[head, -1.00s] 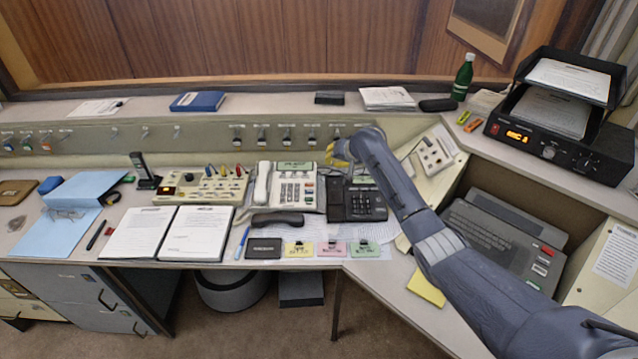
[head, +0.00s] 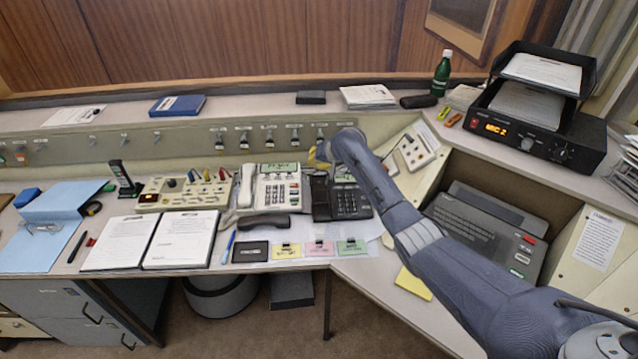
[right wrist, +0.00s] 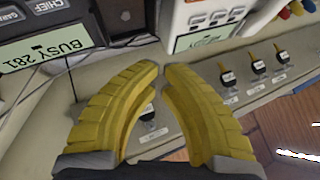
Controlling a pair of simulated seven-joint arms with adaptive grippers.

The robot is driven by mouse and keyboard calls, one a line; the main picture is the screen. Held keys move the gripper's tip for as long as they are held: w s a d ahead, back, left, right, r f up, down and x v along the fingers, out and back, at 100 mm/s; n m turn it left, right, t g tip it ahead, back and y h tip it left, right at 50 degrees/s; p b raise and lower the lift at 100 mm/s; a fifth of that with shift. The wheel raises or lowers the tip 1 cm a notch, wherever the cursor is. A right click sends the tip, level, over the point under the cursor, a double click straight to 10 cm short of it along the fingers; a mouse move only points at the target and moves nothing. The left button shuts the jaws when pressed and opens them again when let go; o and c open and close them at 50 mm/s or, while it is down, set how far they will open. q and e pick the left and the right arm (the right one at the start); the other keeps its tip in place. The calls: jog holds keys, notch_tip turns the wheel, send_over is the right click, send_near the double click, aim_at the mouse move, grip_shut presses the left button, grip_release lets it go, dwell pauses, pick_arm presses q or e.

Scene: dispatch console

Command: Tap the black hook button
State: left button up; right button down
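The black desk phone (head: 349,203) stands at the middle of the desk, right of the beige phone (head: 276,186). Its left cradle side is bare, and a black handset (head: 263,222) lies on the desk in front of the beige phone. I cannot make out the hook button itself. My right gripper (head: 317,157) is above the back edge of the black phone, its yellow fingers partly hidden by my wrist. In the right wrist view the fingertips (right wrist: 161,67) nearly meet, with nothing between them, below the phone's "BUSY 281" display (right wrist: 50,48). My left gripper is not in view.
A switch panel (head: 205,146) runs behind the phones. Coloured cards (head: 319,248) and an open binder (head: 152,240) lie in front and left. A keyboard unit (head: 480,235) sits in the right recess under my right arm.

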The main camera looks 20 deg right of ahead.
aim_at(314, 178)
jog(key=shift+w+d+f, duration=0.1)
jog(key=shift+w+f, duration=0.1)
jog(key=shift+f, duration=1.15)
jog(key=shift+w+f, duration=0.2)
jog(key=shift+f, duration=1.15)
jog(key=c, duration=2.1)
grip_release()
jog(key=shift+w+f, duration=0.1)
jog(key=shift+f, duration=1.05)
grip_shut()
jog(key=shift+r, duration=0.95)
jog(key=shift+s+r, duration=0.25)
jog(key=shift+r, duration=1)
jog(key=shift+s+r, duration=0.25)
jog(key=shift+r, duration=1)
